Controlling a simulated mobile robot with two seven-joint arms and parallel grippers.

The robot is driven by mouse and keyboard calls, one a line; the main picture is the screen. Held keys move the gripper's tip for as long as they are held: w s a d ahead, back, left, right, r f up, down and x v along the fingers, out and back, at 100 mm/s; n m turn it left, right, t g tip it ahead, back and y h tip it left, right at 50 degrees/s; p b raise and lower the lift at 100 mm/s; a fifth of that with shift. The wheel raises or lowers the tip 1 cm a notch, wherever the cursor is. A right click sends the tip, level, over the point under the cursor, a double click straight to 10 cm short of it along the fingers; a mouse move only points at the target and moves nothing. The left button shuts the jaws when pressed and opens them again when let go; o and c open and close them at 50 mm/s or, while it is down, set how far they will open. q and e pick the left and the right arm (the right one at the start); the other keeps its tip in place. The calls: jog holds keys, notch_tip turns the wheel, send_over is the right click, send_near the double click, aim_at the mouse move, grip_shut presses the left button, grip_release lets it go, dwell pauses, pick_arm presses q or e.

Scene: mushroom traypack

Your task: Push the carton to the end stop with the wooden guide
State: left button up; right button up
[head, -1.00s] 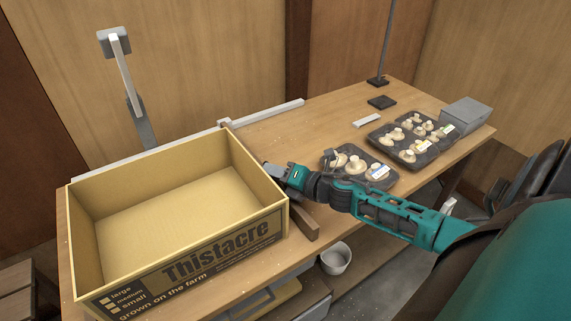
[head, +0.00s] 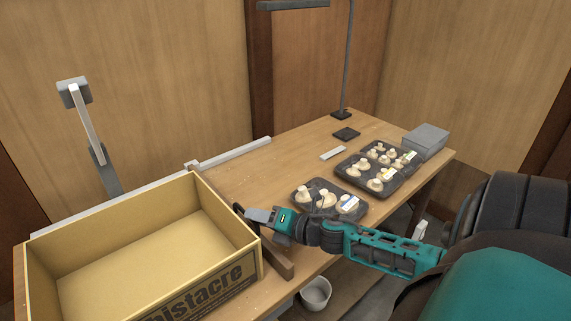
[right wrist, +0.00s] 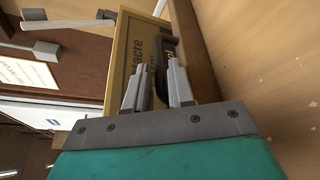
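The open, empty cardboard carton (head: 205,288) with dark print stands at the left of the bench in the head view; its front left part is cut off. The wooden guide (head: 281,261), a brown bar, lies along the carton's right side; it also shows in the right wrist view (right wrist: 192,45). My right gripper (head: 246,213) is at the guide beside the carton's right wall. In the right wrist view its fingers (right wrist: 155,82) close around a dark handle (right wrist: 164,45) by the guide. A pale rail (head: 235,154) with a small block runs behind the carton; I cannot tell which part is the end stop. My left gripper is out of view.
Dark trays of mushrooms (head: 326,199) (head: 371,170) lie right of my right gripper. A grey box (head: 426,140) and a lamp stand base (head: 341,114) stand farther back. A grey post (head: 90,140) rises behind the carton. A white bucket (head: 316,293) is below the bench edge.

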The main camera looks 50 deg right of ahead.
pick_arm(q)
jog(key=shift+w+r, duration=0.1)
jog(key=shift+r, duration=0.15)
pick_arm(e)
jog(key=v, duration=0.8)
jog(key=shift+s, duration=0.25)
jog(key=shift+r, duration=0.1)
